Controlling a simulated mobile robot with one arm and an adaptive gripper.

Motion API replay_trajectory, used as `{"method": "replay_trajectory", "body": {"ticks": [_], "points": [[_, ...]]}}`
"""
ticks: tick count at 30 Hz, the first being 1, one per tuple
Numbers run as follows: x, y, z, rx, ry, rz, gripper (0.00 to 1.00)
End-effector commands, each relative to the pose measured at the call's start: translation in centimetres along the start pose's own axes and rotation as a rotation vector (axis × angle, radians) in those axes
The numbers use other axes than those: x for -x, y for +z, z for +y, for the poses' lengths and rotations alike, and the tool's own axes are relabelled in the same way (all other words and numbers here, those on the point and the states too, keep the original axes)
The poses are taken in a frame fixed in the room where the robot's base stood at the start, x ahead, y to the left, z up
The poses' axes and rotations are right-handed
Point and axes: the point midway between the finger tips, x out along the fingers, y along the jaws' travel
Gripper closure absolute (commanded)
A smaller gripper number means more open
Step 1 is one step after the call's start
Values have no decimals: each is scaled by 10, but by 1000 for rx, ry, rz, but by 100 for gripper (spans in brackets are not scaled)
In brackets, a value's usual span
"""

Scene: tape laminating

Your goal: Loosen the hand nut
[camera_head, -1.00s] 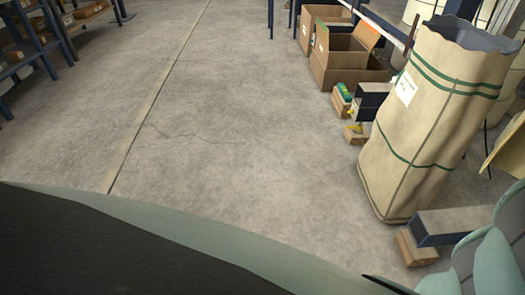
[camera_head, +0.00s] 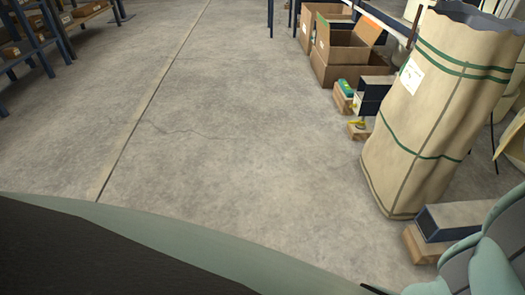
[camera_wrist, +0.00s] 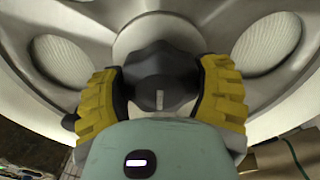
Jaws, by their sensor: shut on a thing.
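The hand nut (camera_wrist: 160,72) is a dark, lobed knob with a light bolt end at its centre, in the middle of the wrist view. It sits at the hub of a large pale grey wheel-like part (camera_wrist: 85,25) with oval openings. My gripper (camera_wrist: 162,92) has yellow ribbed fingers, one on each side of the nut, and it is shut on the nut. The faces where the fingers meet the nut are partly hidden. The nut and the gripper's fingers do not show in the head view.
In the head view a tall beige paper sack (camera_head: 425,120) stands at the right. Open cardboard boxes (camera_head: 345,62) and small wood blocks lie behind it. A shelf rack (camera_head: 40,40) is at the far left. The concrete floor (camera_head: 230,120) between them is clear.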

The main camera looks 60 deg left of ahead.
Motion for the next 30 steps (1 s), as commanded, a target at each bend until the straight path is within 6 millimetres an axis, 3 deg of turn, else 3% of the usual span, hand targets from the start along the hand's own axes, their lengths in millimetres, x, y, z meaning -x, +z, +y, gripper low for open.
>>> {"method": "replay_trajectory", "body": {"ticks": [30], "points": [[0, 0, -1, 936, -3, 0, 68]]}}
